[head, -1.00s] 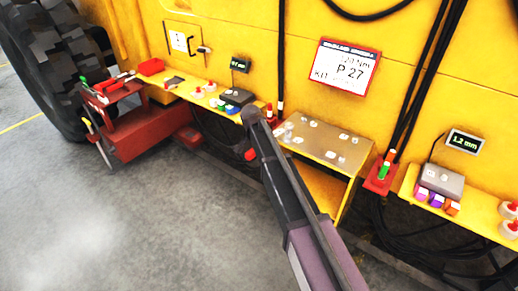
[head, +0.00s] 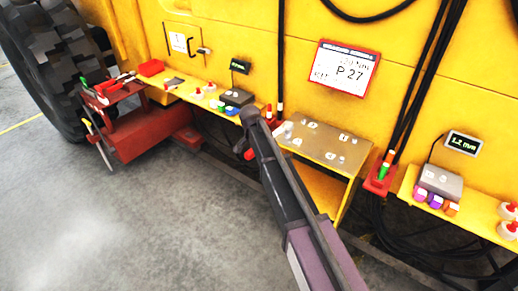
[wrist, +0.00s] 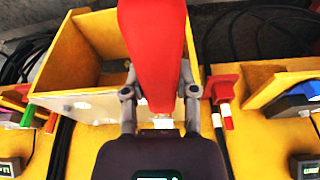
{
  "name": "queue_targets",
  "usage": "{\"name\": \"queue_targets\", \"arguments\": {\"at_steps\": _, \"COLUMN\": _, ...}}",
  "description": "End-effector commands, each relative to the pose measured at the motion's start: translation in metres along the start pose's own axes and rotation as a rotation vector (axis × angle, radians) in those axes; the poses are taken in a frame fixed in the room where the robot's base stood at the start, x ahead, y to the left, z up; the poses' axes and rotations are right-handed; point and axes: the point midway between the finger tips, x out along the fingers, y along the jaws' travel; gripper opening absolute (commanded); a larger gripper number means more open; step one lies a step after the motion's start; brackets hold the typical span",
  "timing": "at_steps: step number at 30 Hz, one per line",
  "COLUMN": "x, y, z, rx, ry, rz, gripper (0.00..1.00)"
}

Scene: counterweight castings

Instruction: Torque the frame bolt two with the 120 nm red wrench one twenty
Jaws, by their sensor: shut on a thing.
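My gripper (wrist: 160,104) is shut on a red wrench (wrist: 155,45), which fills the upper middle of the wrist view. In the head view my arm hides most of the wrench; a bit of red (head: 250,153) shows at the left of the arm's end. The frame plate (head: 322,147), a metal top on a yellow bracket, lies just right of the arm's end. Several bolts with small pale labels sit on it; I cannot read which is bolt two. In the wrist view the plate's edge (wrist: 78,107) is left of the wrench. Wrench-to-bolt contact cannot be seen.
A sign (head: 345,68) reading 120 Nm and P 27 hangs above the plate. Red holders with cables (head: 381,178) stand to its right. A grey box with a display (head: 440,180) sits on the right ledge. A red tool stand (head: 125,115) is at far left. Open floor lies front left.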

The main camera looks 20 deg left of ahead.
Motion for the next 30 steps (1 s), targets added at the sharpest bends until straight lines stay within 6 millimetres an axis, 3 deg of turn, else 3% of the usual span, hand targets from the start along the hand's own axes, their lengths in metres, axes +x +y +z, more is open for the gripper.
{"name": "queue_targets", "arguments": {"at_steps": 30, "x": -0.0094, "y": -0.0001, "z": -0.0027, "rx": 0.0, "ry": 0.003, "rz": 0.0, "gripper": 0.0}}
